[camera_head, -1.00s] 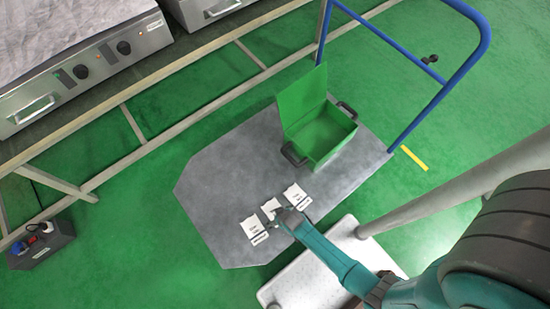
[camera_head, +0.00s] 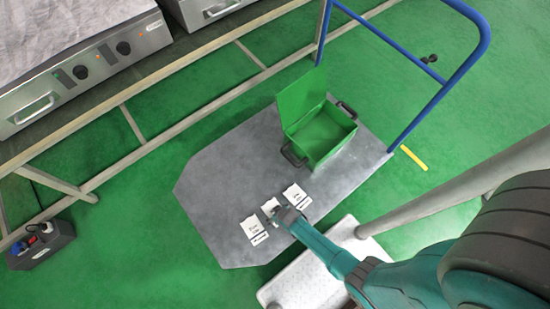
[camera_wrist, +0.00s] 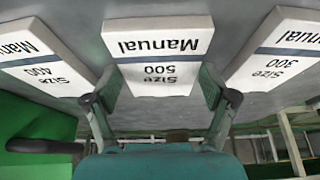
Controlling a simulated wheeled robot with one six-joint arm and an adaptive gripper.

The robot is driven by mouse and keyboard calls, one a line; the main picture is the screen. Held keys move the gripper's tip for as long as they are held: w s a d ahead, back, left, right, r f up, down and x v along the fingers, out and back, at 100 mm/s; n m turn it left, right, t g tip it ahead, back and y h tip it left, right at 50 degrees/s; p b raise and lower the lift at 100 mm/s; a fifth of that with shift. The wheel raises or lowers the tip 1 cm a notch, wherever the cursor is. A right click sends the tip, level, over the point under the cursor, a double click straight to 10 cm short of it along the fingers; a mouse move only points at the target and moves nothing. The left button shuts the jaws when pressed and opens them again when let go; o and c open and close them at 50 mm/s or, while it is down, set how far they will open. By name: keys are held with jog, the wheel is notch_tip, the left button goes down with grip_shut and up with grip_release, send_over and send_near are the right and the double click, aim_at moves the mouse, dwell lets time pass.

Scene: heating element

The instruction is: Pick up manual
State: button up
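Three white manuals with a dark stripe lie in a row on the grey cart platform (camera_head: 215,190). In the wrist view the middle one is the Manual Size 500 (camera_wrist: 160,50), with the Size 400 manual (camera_wrist: 38,55) at left and the Size 300 manual (camera_wrist: 280,48) at right. In the head view they show as a left manual (camera_head: 253,230), a partly covered middle manual (camera_head: 269,205) and a right manual (camera_head: 296,196). My gripper (camera_wrist: 160,88) is open, with its fingers at either side of the middle manual; I cannot tell whether they touch it.
An open green box (camera_head: 325,138) with dark handles stands on the platform behind the manuals. The cart's blue handle (camera_head: 450,85) rises at right. A metal rail frame (camera_head: 140,150) runs along the left, and a socket box (camera_head: 40,245) lies on the floor.

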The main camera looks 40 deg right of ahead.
jog(key=c, duration=0.4)
jog(key=shift+r, duration=0.1)
